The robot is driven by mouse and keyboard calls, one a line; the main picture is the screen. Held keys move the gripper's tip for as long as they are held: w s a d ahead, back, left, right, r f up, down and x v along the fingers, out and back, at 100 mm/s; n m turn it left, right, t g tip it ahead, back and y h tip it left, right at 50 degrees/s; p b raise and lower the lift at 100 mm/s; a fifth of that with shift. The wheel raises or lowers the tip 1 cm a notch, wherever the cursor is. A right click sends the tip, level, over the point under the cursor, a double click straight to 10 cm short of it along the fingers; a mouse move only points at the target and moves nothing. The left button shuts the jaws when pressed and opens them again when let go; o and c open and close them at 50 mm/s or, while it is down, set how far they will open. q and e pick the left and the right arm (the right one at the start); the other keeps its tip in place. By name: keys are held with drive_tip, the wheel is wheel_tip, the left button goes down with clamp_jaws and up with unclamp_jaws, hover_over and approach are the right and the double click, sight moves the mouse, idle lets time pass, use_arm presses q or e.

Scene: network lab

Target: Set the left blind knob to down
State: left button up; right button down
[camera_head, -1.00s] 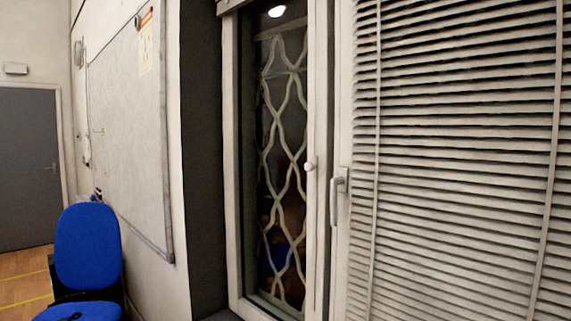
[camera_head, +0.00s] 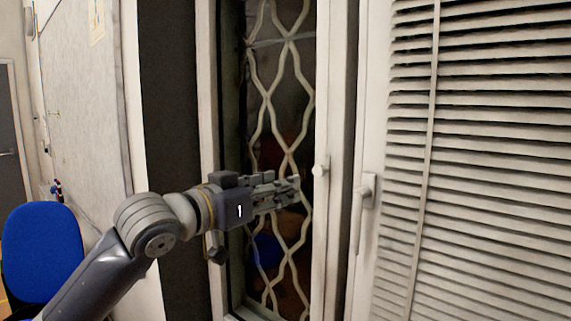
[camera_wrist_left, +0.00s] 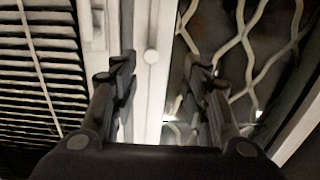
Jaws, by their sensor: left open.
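The left blind knob (camera_head: 320,170) is a small pale round knob on the white window frame, just right of the lattice pane. It also shows in the left wrist view (camera_wrist_left: 151,56), above and between the two fingers. My left gripper (camera_head: 297,190) is in front of the lattice pane, pointing right, with its fingertips a little left of and below the knob. In the left wrist view the fingers (camera_wrist_left: 163,65) are apart with nothing between them, and I see no contact with the knob. My right gripper is not in view.
A pale window handle (camera_head: 363,205) sticks out right of the knob. Slatted blinds (camera_head: 500,150) cover the right side. A blue chair (camera_head: 42,255) stands at the lower left, beside a wall board (camera_head: 85,110).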

sight(317, 171)
use_arm(q)
drive_tip(key=w+d, duration=0.1)
drive_tip(key=w+d+r+p, duration=0.1)
drive_tip(key=d, duration=0.1)
drive_tip(key=w+d+r+p, duration=0.1)
drive_tip(key=shift+w+d, duration=0.25)
drive_tip(key=shift+w, duration=0.15)
drive_tip(key=p+x, duration=0.1)
drive_tip(key=x, duration=0.3)
drive_tip(key=shift+f, duration=0.15)
drive_tip(key=shift+w, duration=0.1)
clamp_jaws()
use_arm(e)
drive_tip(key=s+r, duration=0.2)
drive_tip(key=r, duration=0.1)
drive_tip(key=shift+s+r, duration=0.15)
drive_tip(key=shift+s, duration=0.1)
